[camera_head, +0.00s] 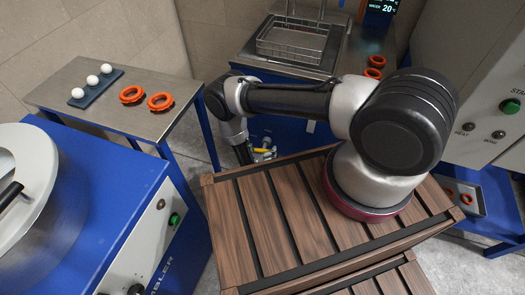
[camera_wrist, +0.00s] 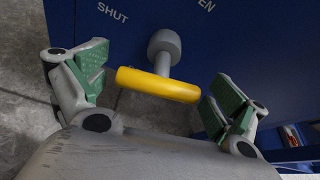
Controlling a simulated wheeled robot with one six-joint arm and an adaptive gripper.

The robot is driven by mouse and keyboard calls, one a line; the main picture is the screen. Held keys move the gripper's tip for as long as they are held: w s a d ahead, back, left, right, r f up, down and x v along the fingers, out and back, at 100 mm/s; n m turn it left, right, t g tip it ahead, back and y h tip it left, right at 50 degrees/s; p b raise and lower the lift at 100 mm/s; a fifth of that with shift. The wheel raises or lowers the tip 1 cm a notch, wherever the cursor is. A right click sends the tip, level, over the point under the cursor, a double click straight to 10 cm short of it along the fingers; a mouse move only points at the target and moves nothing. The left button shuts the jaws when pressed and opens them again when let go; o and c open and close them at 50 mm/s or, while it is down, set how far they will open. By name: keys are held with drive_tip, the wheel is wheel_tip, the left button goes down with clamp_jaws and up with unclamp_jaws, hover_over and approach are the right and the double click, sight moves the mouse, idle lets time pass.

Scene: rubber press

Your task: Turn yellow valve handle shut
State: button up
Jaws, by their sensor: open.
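The yellow valve handle (camera_wrist: 158,84) shows in the wrist view, on a grey stem (camera_wrist: 164,48) in front of a dark blue panel. The word SHUT is on the panel to the upper left, and letters reading EN show at the upper right. The handle lies roughly crosswise in the picture, tilted slightly down to the right. My gripper (camera_wrist: 155,95) is open, with one green-padded finger on each side of the handle and visible gaps. In the head view the handle (camera_head: 261,150) is a small yellow spot beside my gripper, partly hidden.
A steel side table (camera_head: 75,95) holds several white balls on a blue tray and two orange rings. A blue machine (camera_head: 100,200) stands at left. A wire basket (camera_head: 293,40) sits on the back unit. Wooden slats (camera_head: 255,215) lie under my arm.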

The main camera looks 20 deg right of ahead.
drive_tip(key=c, duration=1)
drive_tip(key=shift+m+t+y, duration=0.3)
drive_tip(key=shift+m+y, duration=0.4)
drive_tip(key=shift+m, duration=0.4)
drive_tip(key=o, duration=1)
drive_tip(key=v, duration=1.2)
drive_tip(key=shift+s+f, duration=0.1)
